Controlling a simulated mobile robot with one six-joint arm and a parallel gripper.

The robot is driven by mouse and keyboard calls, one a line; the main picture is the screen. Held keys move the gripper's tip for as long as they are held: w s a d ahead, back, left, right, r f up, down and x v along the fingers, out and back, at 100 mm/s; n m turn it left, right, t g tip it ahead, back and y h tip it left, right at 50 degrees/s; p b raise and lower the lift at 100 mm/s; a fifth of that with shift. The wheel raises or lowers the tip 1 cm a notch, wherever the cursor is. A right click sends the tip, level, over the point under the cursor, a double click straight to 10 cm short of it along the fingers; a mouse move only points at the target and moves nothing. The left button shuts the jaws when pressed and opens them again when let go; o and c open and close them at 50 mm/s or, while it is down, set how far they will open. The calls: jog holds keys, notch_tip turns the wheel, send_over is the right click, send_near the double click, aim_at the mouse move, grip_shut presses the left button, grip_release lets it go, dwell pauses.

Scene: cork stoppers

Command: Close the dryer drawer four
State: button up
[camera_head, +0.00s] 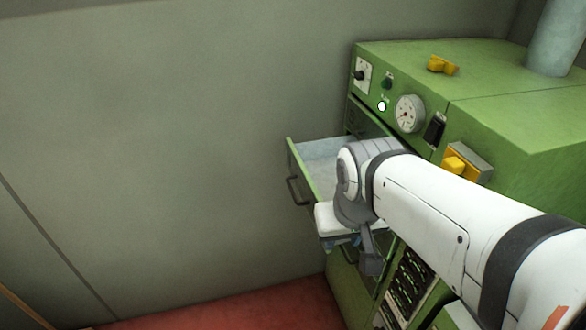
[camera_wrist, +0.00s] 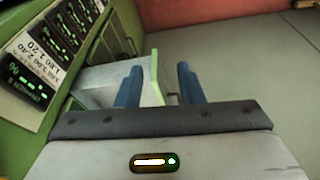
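An open drawer (camera_head: 297,165) sticks out to the left from the green dryer (camera_head: 365,85), with a dark handle (camera_head: 296,190) on its green front. Its pale inside is partly hidden behind my arm. In the wrist view the open drawer (camera_wrist: 100,75) lies at and beyond my left finger, and its green front edge shows between my fingers. My gripper (camera_head: 342,243) is beside the drawer front in the head view. In the wrist view my gripper (camera_wrist: 160,78) has its two blue fingers apart. I cannot tell whether they touch the drawer. No drawer number is readable.
The dryer top carries a yellow part (camera_head: 442,66) and a pipe (camera_head: 556,38). A gauge (camera_head: 409,114) and a lit green lamp (camera_head: 382,106) are on its front. Labelled panels (camera_wrist: 45,60) show at left in the wrist view. A grey wall (camera_head: 150,130) stands left; red floor (camera_head: 230,308) lies below.

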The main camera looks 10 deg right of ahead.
jog(key=w+f+b, duration=0.2)
jog(key=w+a+f+h+b, duration=0.1)
jog(key=w+b, duration=0.2)
jog(key=w+a+f+h+b, duration=0.1)
jog(key=w+f+b, duration=0.1)
jog(key=b, duration=0.1)
jog(key=shift+w+a+f, duration=0.25)
jog(key=shift+f, duration=0.05)
jog(key=c, duration=0.4)
jog(key=w+a+f+h+b, duration=0.1)
jog(key=w+a+b, duration=0.1)
jog(key=w, duration=0.1)
jog(key=w+a+t+h+b, duration=0.1)
jog(key=w+a+b, duration=0.1)
jog(key=w+a, duration=0.1)
jog(key=w+a+f+t+h+b, duration=0.1)
jog(key=w+a+b, duration=0.1)
jog(key=w+b, duration=0.1)
jog(key=shift+w+a+f, duration=0.2)
jog(key=shift+f, duration=0.15)
grip_shut()
jog(key=w+d+f, duration=0.4)
jog(key=d+f, duration=0.3)
jog(key=d, duration=0.1)
jog(key=shift+w+f, duration=0.3)
jog(key=shift+w, duration=0.05)
jog(key=shift+d, duration=0.15)
